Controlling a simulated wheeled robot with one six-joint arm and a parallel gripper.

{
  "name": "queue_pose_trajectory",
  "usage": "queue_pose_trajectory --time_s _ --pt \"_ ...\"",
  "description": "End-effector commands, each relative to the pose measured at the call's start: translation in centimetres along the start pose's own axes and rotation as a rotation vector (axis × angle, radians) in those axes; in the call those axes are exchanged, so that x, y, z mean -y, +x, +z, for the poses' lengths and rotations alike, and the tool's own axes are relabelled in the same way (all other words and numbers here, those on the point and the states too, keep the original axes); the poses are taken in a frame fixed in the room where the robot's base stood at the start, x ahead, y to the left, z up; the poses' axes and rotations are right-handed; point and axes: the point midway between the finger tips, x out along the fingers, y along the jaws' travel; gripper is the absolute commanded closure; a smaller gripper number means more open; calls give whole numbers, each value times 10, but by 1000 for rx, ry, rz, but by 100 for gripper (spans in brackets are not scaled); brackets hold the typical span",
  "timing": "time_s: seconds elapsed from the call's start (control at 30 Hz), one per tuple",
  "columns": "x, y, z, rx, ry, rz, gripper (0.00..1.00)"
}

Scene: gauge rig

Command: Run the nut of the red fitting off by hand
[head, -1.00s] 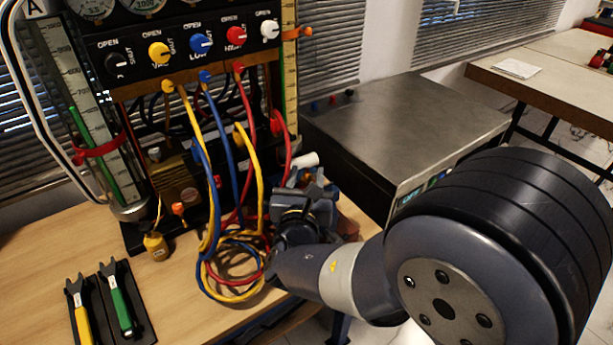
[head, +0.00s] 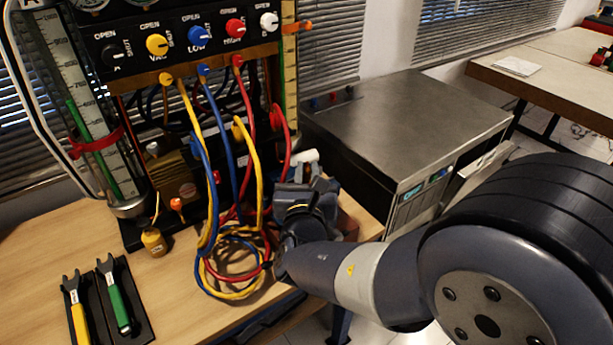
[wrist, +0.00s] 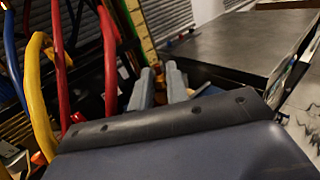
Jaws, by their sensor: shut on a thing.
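My gripper (head: 301,176) is at the right side of the gauge rig, beside the red hose (head: 287,137). In the wrist view its two grey fingers (wrist: 159,84) stand close together. A small brass-coloured piece, seemingly the nut (wrist: 159,70), shows between the fingertips, and the gripper is shut on it. The red hose (wrist: 108,60) runs down just left of the fingers. My wrist and fingers hide most of the fitting in the head view, so its thread cannot be seen.
Yellow (head: 257,170) and blue (head: 228,130) hoses hang and coil left of my gripper. A metal-topped cabinet (head: 410,115) stands close on the right. Two spanners, yellow-handled (head: 79,318) and green-handled (head: 118,301), lie at the bench's front left.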

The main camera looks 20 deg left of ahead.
Motion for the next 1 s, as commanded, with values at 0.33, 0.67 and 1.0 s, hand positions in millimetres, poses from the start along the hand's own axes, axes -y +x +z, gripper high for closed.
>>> queue_pose_trajectory --time_s 0.33,0.67,1.0 --pt "1 -1 0 1 -2 51 100" --pt "1 -1 0 1 -2 50 69" --pt "1 -2 0 1 -2 50 63"
